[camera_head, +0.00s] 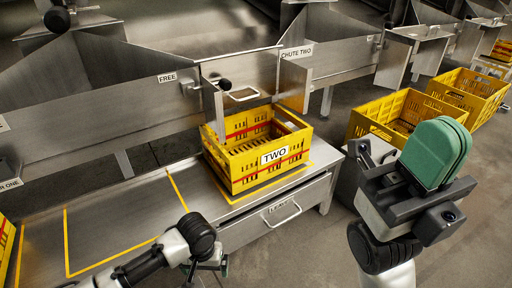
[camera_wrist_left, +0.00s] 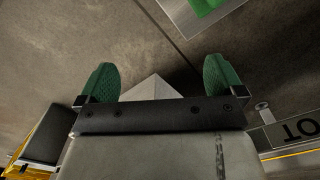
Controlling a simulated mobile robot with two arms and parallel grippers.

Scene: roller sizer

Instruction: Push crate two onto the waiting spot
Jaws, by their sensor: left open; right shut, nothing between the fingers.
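Crate two (camera_head: 238,182), yellow with a red stripe and a white "TWO" label, stands upright on the metal bench below the chute two gate. A yellow line shows along its front and right side. To its left, a yellow-outlined empty rectangle (camera_head: 115,222) lies on the bench; no label marks it as the waiting spot. My left gripper (camera_head: 207,266) is in front of the bench, left of the crate and apart from it. Its green fingers are open and empty in the left wrist view (camera_wrist_left: 162,80). My right gripper (camera_head: 437,152) is shut and empty, right of the bench.
A "FREE" sign (camera_head: 167,77) hangs on the chute wall behind the bench. A drawer with a handle (camera_head: 281,214) is in the bench front. More yellow crates (camera_head: 402,112) stand at the right. Another yellow crate's edge (camera_head: 5,240) shows at far left.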

